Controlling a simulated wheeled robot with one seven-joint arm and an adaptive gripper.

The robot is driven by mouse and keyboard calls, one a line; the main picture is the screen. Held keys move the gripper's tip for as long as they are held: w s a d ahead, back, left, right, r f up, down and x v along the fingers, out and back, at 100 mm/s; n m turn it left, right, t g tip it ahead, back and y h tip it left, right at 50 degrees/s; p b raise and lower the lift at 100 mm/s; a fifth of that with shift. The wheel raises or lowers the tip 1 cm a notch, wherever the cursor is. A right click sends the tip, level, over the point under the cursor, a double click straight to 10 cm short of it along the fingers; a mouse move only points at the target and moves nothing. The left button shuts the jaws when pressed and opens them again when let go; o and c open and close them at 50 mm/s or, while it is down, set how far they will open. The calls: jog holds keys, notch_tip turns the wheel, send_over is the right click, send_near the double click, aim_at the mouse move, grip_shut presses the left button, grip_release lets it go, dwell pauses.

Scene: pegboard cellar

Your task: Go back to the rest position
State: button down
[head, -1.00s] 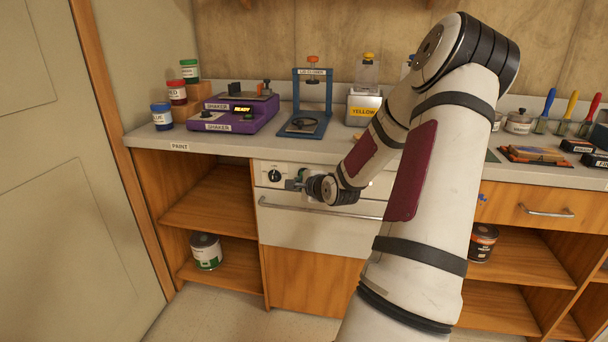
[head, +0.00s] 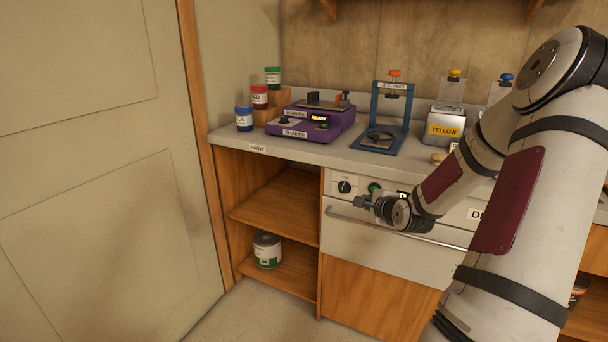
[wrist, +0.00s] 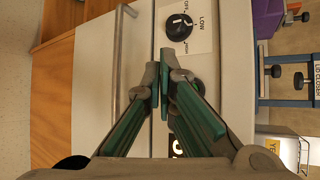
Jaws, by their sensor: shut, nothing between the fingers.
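My gripper (head: 364,202) is at the front of the white drawer unit under the counter, beside its black knob (head: 344,187). In the wrist view my gripper (wrist: 164,88) has its fingertips together with nothing between them. The knob also shows there (wrist: 179,27), just beyond the fingertips, with a label reading LOW, HIGH and OFF around it. I cannot tell whether the fingers touch the panel.
A bar handle (head: 390,227) runs across the front just below my gripper. The counter above holds a purple shaker (head: 310,120), a blue lid closer (head: 378,145), a YELLOW dispenser (head: 445,125) and small paint jars. A paint can (head: 267,250) stands on the lower shelf.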

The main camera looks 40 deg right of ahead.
jog(key=s+a+r+n+g+y, duration=0.1)
jog(key=s+a+r+n+g, duration=0.15)
jog(key=a+n, duration=0.7)
jog(key=s+a+r+n+g+y, duration=0.15)
jog(key=a+r+n+g, duration=0.3)
jog(key=a, duration=0.95)
jog(key=s+a+r+n+g+y, duration=0.25)
jog(key=s+a+n, duration=0.35)
jog(key=s+a, duration=0.5)
jog(key=s+a+r+n+g+y, duration=0.1)
jog(key=s+a+r+n, duration=0.3)
jog(key=s+a+n, duration=0.6)
notch_tip(320, 180, up, 21)
jog(key=s+m+t+p, duration=0.2)
jog(key=t+p, duration=0.1)
jog(key=p, duration=1.6)
jog(key=shift+s+d+m, duration=0.35)
jog(key=shift+d+m, duration=0.05)
dwell(0.4)
